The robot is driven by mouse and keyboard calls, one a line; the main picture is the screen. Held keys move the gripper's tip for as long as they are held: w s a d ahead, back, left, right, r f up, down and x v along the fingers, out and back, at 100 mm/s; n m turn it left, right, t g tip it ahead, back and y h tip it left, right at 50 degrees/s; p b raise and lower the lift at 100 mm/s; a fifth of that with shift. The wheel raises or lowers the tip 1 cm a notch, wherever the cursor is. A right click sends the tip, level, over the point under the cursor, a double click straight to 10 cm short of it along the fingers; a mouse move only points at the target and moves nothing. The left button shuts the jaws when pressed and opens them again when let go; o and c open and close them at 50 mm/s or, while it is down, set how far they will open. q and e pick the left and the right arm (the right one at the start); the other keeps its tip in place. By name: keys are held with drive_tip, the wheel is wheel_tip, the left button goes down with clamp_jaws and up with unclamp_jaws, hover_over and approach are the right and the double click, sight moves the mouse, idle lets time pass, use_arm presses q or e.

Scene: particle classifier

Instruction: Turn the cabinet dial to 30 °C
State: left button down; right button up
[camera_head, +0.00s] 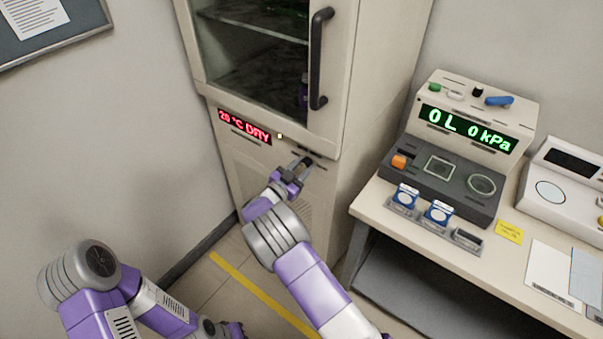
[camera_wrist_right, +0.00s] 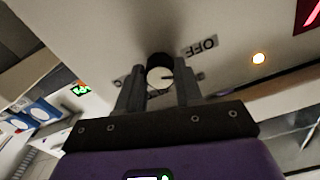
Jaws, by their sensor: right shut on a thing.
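The cabinet (camera_head: 345,85) stands at the back, with its dial on the front panel below the glass door. The dial (camera_wrist_right: 159,75) shows in the right wrist view as a round knob with a pale face and a dark mark, between my fingers. An "OFF" label (camera_wrist_right: 202,46) is beside it. My left gripper (camera_head: 232,329) is low at the bottom edge, only partly visible.
A small lit lamp (camera_head: 280,136) sits between display and dial. A black door handle (camera_head: 319,58) is above. The bench (camera_head: 375,208) at the right holds a console (camera_head: 470,130) reading "0 L 0 kPa" and small blue-white containers (camera_head: 438,212). Open floor lies left of the bench.

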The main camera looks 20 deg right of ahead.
drive_tip(key=m+b, duration=0.3)
drive_tip(key=m, duration=0.1)
drive_tip(key=shift+f, duration=0.2)
drive_tip(key=shift+r+m+b, duration=0.15)
drive_tip(key=shift+m+b, duration=0.8)
drive_tip(key=shift+m, duration=0.55)
drive_tip(key=o, duration=1)
drive_tip(key=shift+o, duration=0.2)
drive_tip(key=shift+a, duration=0.15)
drive_tip(key=p+v, duration=0.2)
drive_tip(key=v, duration=0.5)
drive_tip(key=shift+s, duration=0.2)
